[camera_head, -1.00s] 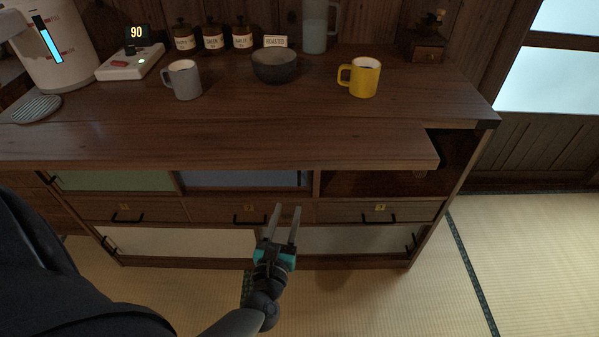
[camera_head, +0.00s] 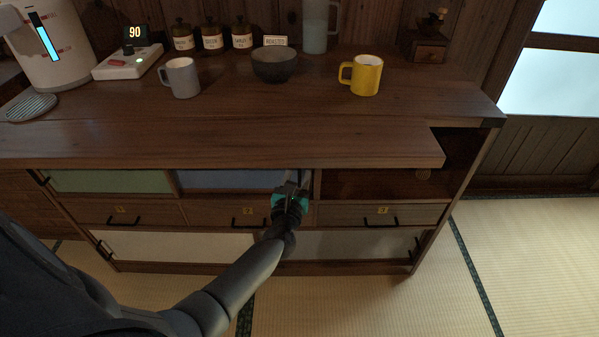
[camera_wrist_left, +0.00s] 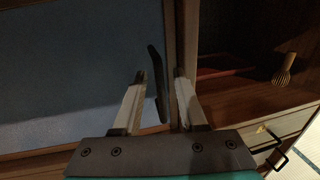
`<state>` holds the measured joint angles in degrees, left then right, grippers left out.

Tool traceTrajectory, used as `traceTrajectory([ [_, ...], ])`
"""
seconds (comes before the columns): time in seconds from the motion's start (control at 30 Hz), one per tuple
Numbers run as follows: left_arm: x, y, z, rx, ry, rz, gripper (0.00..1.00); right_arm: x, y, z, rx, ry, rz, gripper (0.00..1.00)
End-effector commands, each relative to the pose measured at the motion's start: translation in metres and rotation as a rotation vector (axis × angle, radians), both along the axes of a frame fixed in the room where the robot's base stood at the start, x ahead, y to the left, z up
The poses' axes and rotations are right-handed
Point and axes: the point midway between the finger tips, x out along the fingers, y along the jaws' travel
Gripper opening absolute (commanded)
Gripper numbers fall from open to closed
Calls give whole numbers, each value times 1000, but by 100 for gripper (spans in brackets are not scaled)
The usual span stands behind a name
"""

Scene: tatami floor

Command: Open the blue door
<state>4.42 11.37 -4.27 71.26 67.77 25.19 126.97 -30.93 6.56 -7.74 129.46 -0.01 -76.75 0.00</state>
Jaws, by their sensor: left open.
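The blue door (camera_head: 230,180) is a sliding panel in the upper middle of the cabinet front and stands shut beside the green door. It fills the left of the left wrist view (camera_wrist_left: 70,70). Its dark upright handle (camera_wrist_left: 154,82) is near its right edge. My left gripper (camera_head: 299,177) is at this edge; in the left wrist view (camera_wrist_left: 161,76) its fingers are open, one on each side of the handle. I cannot tell whether a finger touches the handle. My right gripper is not in view.
The countertop (camera_head: 220,137) overhangs just above the gripper. An open compartment (camera_head: 375,183) lies right of the blue door, with a whisk (camera_wrist_left: 284,70) inside. Drawers with handles (camera_head: 248,222) run below. The green door (camera_head: 110,181) is to the left. Mugs and a bowl stand on top.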

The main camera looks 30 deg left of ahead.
Motion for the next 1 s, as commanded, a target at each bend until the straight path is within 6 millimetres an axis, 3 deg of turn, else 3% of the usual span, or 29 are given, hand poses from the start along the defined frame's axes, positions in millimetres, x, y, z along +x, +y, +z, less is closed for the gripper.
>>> traceTrajectory([
  [0.3, 2, 1, 0, 1, 1, 0, 42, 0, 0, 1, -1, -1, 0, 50],
  [0.67, 1, 1, 0, 1, 0, 0, 1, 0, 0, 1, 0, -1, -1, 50],
  [1.0, 1, 1, 0, 1, 0, 1, 0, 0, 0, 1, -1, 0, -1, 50],
])
